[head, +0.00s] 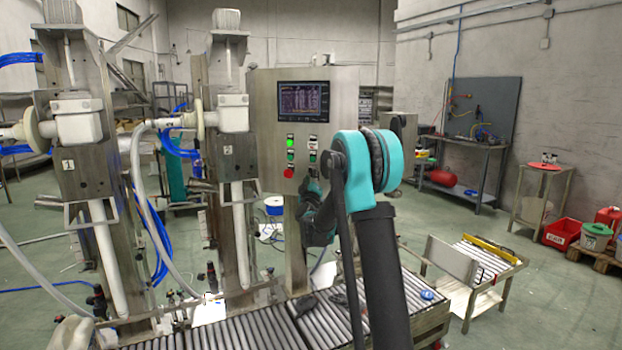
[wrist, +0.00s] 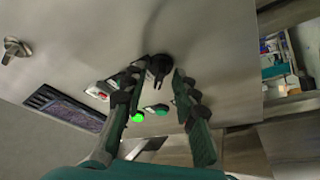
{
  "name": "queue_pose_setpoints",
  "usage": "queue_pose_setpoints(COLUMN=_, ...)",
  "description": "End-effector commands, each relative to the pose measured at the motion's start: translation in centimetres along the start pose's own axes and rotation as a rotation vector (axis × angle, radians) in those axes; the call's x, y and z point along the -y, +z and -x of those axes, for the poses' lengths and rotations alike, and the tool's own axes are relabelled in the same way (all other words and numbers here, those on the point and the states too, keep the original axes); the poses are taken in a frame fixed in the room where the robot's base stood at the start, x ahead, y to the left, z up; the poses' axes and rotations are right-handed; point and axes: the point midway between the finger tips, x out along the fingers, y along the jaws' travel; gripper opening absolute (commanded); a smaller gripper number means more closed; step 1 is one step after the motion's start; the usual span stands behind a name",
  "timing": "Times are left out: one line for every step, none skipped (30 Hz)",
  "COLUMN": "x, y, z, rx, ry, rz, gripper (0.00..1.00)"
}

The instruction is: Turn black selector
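The black selector (wrist: 158,66) is on the face of the grey metal control panel (wrist: 215,50), near the middle of the wrist view. My gripper (wrist: 161,70) is open, with one dark finger on each side of the selector. The left finger is close to the knob, and a gap shows at the right finger. I cannot tell whether either finger touches it. In the head view my gripper (head: 312,186) is at the lower part of the control panel (head: 345,105), and the selector is largely hidden behind it.
The panel has a screen (head: 303,101), a lit green light (head: 290,142) and a red button (head: 289,172) beside my gripper. A metal latch (wrist: 15,49) sits on the panel. A roller conveyor (head: 245,330) runs below. Filling columns (head: 228,130) stand left of the panel.

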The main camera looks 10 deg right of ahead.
Motion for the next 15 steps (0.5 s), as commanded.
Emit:
queue_pose_setpoints(x=0.00, y=0.01, z=-0.12, rx=0.000, ry=0.000, rz=0.000, gripper=0.28)
queue_pose_setpoints(x=0.00, y=0.01, z=-0.15, rx=0.000, ry=0.000, rz=0.000, gripper=0.28)
queue_pose_setpoints(x=0.01, y=0.01, z=-0.16, rx=0.000, ry=0.000, rz=0.000, gripper=0.28)
queue_pose_setpoints(x=0.01, y=0.01, z=-0.17, rx=0.000, ry=0.000, rz=0.000, gripper=0.28)
queue_pose_setpoints(x=0.01, y=0.01, z=-0.16, rx=0.000, ry=0.000, rz=0.000, gripper=0.28)
queue_pose_setpoints(x=0.01, y=0.01, z=-0.15, rx=0.000, ry=0.000, rz=0.000, gripper=0.28)
queue_pose_setpoints(x=0.01, y=0.01, z=-0.15, rx=0.000, ry=0.000, rz=0.000, gripper=0.28)
queue_pose_setpoints(x=0.01, y=0.01, z=-0.15, rx=0.000, ry=0.000, rz=0.000, gripper=0.28)
queue_pose_setpoints(x=0.01, y=0.01, z=-0.14, rx=0.000, ry=0.000, rz=-0.001, gripper=0.25)
queue_pose_setpoints(x=0.01, y=0.01, z=-0.14, rx=0.000, ry=0.000, rz=-0.001, gripper=0.21)
queue_pose_setpoints(x=0.01, y=0.01, z=-0.14, rx=0.000, ry=0.000, rz=-0.001, gripper=0.17)
queue_pose_setpoints(x=0.01, y=0.01, z=-0.14, rx=0.000, ry=0.000, rz=-0.001, gripper=0.12)
queue_pose_setpoints(x=0.01, y=0.01, z=-0.13, rx=0.000, ry=0.000, rz=-0.001, gripper=0.09)
queue_pose_setpoints(x=0.01, y=0.01, z=-0.13, rx=0.000, ry=0.000, rz=-0.001, gripper=0.05)
queue_pose_setpoints(x=0.02, y=0.01, z=-0.13, rx=0.000, ry=0.000, rz=-0.001, gripper=0.00)
